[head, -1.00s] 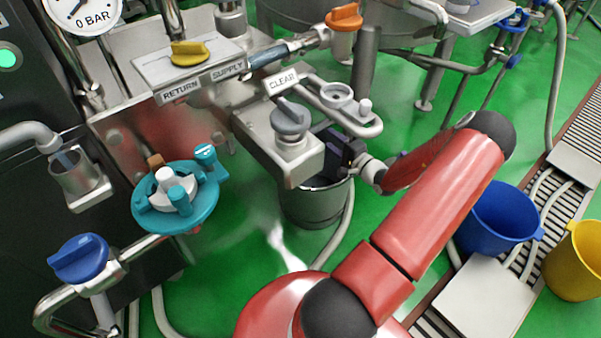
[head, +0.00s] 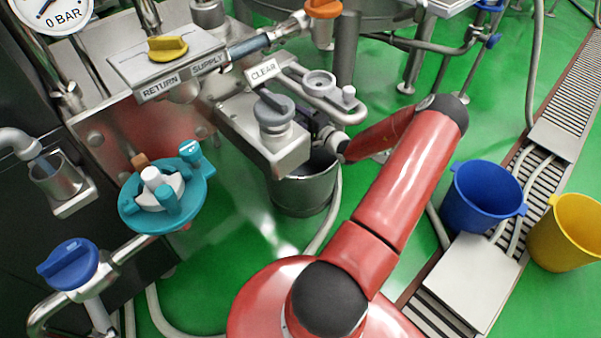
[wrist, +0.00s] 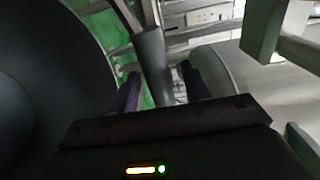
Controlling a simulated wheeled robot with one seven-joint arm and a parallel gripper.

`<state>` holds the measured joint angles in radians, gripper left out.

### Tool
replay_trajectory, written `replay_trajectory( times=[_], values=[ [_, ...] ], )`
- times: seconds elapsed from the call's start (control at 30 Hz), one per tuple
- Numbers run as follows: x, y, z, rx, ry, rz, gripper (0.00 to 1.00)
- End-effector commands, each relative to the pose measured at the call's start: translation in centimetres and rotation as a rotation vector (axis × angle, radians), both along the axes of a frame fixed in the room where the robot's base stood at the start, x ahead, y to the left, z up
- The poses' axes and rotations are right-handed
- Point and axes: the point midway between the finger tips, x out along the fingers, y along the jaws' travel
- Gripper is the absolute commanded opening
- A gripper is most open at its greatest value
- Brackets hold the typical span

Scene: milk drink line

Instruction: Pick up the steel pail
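The steel pail (head: 303,192) stands upright on the green floor, below the bracket with the CLEAR sign. The bracket's block hides part of its rim and opening. My gripper is mostly hidden in the head view, behind that block and at the pail's mouth. In the wrist view, the two fingers of my gripper (wrist: 162,90) stand apart. A grey post-like shape (wrist: 153,65) shows between or beyond them; I cannot tell its depth. A large dark curved surface fills the left of the wrist view; I cannot tell what it is.
The bracket with a grey knob (head: 274,110) overhangs the pail closely. A teal valve wheel (head: 163,198) is at its left. A blue bucket (head: 482,198) and a yellow bucket (head: 568,235) stand at the right by the floor grating. Green floor is free in front of the pail.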

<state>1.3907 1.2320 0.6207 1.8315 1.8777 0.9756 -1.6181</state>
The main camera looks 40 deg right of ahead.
Motion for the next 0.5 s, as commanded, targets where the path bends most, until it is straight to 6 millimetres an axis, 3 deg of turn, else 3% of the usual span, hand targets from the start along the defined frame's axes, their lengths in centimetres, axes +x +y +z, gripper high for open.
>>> replay_trajectory(
  times=[0.03,0.33,0.5],
  values=[
    [-0.02,0.0,0.0,0.0,0.0,0.0,0.42],
    [-0.04,0.01,0.0,0.0,0.0,0.0,0.03],
    [-0.04,0.01,0.0,0.0,0.0,0.0,0.0]
  ],
)
